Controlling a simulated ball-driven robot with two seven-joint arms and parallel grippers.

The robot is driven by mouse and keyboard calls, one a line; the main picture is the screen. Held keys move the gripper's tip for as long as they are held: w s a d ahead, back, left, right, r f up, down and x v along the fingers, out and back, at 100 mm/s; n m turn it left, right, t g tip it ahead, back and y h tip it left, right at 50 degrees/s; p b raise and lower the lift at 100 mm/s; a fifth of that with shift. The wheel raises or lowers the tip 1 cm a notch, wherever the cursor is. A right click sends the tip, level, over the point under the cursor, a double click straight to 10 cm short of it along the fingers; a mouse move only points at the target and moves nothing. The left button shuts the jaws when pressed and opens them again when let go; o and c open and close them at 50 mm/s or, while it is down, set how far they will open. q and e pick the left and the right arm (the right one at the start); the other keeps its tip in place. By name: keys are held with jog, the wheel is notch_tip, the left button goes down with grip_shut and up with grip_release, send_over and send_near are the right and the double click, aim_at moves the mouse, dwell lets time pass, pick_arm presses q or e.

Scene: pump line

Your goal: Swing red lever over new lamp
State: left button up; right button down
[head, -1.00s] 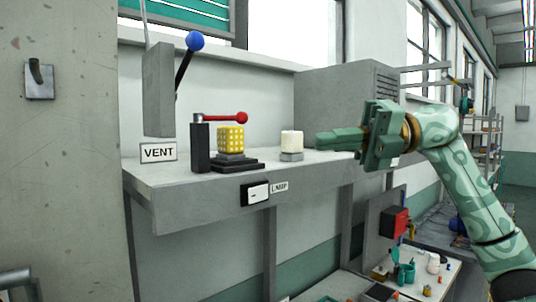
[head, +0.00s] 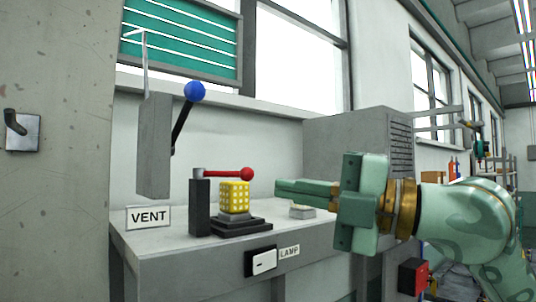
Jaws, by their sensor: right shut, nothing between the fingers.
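The red lever (head: 223,174) reaches level to the right from the top of a dark post (head: 199,206) and ends in a red ball. It passes just above a yellow gridded lamp (head: 235,199), which stands upright on a black stepped base (head: 239,227). My right gripper (head: 278,190) is shut and empty, its fingers pointing left at the lamp from the right, apart from the red ball in the picture. A small grey base (head: 302,212) shows below the fingers; whatever stands on it is hidden. My left gripper is not in view.
A switch (head: 261,263) and LAMP label are on the shelf front. A grey cabinet (head: 345,130) stands behind my right gripper.

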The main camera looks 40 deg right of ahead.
aim_at(247, 176)
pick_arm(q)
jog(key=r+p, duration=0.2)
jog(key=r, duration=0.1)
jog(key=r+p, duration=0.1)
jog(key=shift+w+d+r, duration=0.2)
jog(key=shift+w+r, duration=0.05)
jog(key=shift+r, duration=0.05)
pick_arm(e)
jog(key=w+r, duration=0.1)
jog(key=w, duration=0.5)
jog(key=shift+a, duration=0.25)
jog(key=shift+w, duration=0.1)
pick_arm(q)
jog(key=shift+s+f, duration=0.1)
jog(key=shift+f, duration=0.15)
pick_arm(e)
jog(key=shift+w+d+n+g+y, duration=0.2)
jog(key=shift+d+n+g+y, duration=0.2)
jog(key=shift+y, duration=0.2)
